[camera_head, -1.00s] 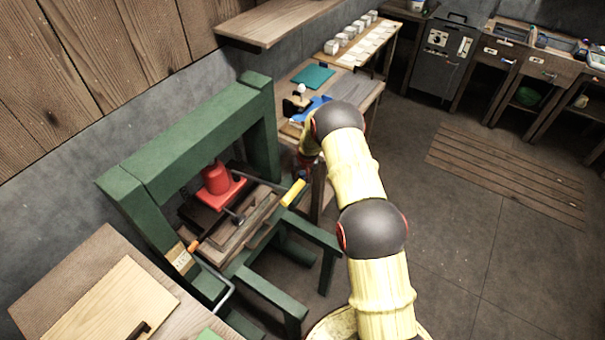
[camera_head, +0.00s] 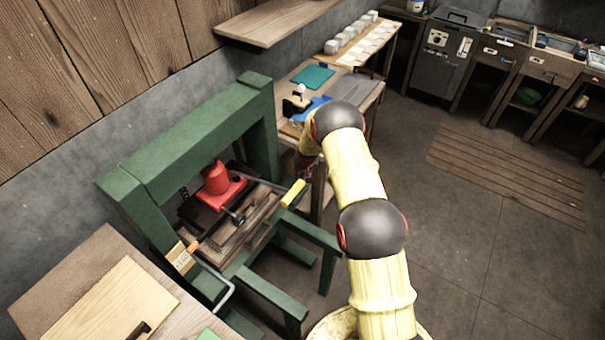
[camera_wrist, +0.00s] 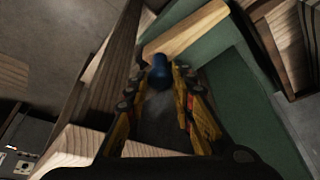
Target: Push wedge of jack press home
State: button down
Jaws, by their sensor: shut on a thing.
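The green press frame (camera_head: 190,140) stands at left with a red jack (camera_head: 216,181) inside it, above a stack of wooden boards (camera_head: 238,238). In the wrist view, a pale tapering wooden piece (camera_wrist: 187,30) lies beyond the fingertips by a green surface (camera_wrist: 220,85); I cannot tell for sure that it is the wedge. My gripper (camera_wrist: 160,85) is shut on a dark thing with a rounded blue end (camera_wrist: 160,70), its lower part blurred between the fingers. In the head view my gripper is mostly hidden behind my arm, near the press's right side.
A yellow-gripped bar (camera_head: 293,193) sticks out at the press's right. A workbench (camera_head: 345,98) with a teal mat and a blue item stands behind my arm. A wooden table (camera_head: 85,275) is at front left. The floor at right is clear apart from a slatted mat (camera_head: 505,175).

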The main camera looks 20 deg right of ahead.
jog(key=shift+a, duration=0.1)
jog(key=s+a, duration=0.1)
jog(key=s+a+b, duration=0.1)
jog(key=a, duration=0.1)
jog(key=s+a+b, duration=0.1)
jog(key=a, duration=0.1)
jog(key=shift+s+a+f, duration=0.1)
jog(key=shift+s+a, duration=0.15)
jog(key=shift+s, duration=0.15)
jog(key=c, duration=1.6)
grip_release()
jog(key=shift+a, duration=0.15)
jog(key=shift+o, duration=0.6)
jog(key=v, duration=0.7)
jog(key=shift+r, duration=0.25)
jog(key=shift+s, duration=0.1)
